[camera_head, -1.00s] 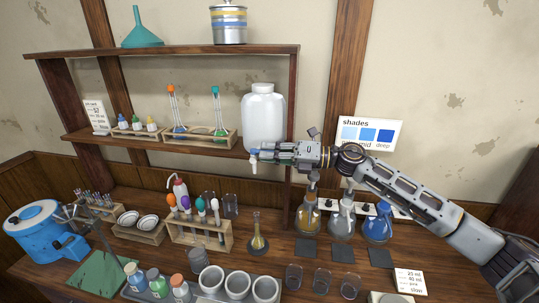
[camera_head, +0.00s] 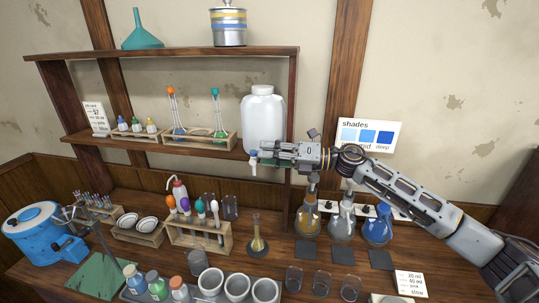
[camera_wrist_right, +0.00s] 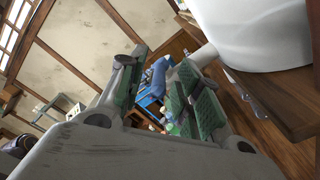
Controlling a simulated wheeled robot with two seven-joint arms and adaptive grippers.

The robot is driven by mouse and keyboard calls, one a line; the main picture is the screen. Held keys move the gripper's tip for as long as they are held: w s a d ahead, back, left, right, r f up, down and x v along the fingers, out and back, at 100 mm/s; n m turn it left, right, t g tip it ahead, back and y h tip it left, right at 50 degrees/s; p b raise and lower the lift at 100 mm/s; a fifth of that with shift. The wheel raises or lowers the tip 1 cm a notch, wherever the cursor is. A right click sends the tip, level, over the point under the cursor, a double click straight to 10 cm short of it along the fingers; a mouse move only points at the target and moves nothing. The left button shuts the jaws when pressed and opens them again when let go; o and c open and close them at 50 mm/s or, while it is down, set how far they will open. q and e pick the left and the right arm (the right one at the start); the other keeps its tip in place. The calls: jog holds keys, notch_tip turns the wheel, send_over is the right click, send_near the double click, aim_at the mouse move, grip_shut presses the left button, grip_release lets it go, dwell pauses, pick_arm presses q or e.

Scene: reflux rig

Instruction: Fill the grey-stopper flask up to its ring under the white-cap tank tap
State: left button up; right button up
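The white tank (camera_head: 264,112) stands on the shelf, with a blue-and-white tap (camera_head: 253,157) low on its front. My right gripper (camera_head: 268,153) is beside the tap, just to its right. In the right wrist view its green-padded fingers (camera_wrist_right: 158,92) are apart with nothing clearly held; the tank (camera_wrist_right: 262,35) is close above them. A narrow-necked flask (camera_head: 257,241) with a yellowish look stands on a dark round base on the bench, below the tap. I see no stopper in its neck and cannot tell its fill level or ring. My left gripper is out of view.
A wooden rack (camera_head: 200,236) with coloured bulbs stands left of the flask. White cups (camera_head: 238,284) are in front. Orange, clear and blue flasks (camera_head: 376,227) stand at right. Stoppered long-necked flasks (camera_head: 216,115) are on the shelf. A blue tub (camera_head: 42,230) is at far left.

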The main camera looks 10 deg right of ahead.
jog(key=v, duration=1.2)
dwell(0.5)
jog(key=shift+f, duration=0.1)
